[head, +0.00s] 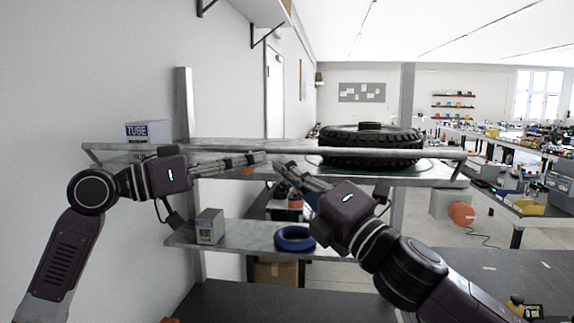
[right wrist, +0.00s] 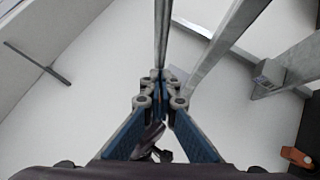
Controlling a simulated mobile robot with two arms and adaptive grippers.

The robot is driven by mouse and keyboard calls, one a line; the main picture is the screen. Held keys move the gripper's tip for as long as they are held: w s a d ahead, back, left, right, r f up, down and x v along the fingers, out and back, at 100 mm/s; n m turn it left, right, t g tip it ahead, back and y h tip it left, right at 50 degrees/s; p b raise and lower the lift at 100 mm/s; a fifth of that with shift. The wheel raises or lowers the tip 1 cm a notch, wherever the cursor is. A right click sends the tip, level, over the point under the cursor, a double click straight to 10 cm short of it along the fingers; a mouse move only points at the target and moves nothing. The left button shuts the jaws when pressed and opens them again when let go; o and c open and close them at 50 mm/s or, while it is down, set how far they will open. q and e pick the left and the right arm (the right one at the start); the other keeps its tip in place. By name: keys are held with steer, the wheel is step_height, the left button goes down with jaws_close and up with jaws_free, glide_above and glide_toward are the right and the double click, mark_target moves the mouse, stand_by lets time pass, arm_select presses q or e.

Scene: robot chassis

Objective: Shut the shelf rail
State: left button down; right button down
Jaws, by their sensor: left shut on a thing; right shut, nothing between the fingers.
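The shelf rail (head: 440,154) is a long grey bar running level across the front of the upper shelf (head: 430,174), before a black tire (head: 372,157). In the right wrist view a thin metal bar (right wrist: 163,35), likely this rail, runs up from the fingertips. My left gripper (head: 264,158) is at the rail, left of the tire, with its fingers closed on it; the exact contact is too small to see. My right gripper (head: 277,163) is shut and empty just right of the left fingertips; it also shows closed in the right wrist view (right wrist: 160,75).
A TUBE box (head: 146,132) stands at the upper shelf's left end. A grey box (head: 210,226) and a blue ring (head: 295,239) are on the lower shelf. A wall is close on the left; workbenches (head: 518,204) stand at the right.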

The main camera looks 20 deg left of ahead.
arm_select(q)
steer(key=shift+a+r, duration=0.25)
steer(key=shift+r, duration=0.1)
arm_select(e)
steer(key=shift+w+a+r, duration=0.15)
steer(key=shift+w+r, duration=0.2)
steer(key=shift+w, duration=0.15)
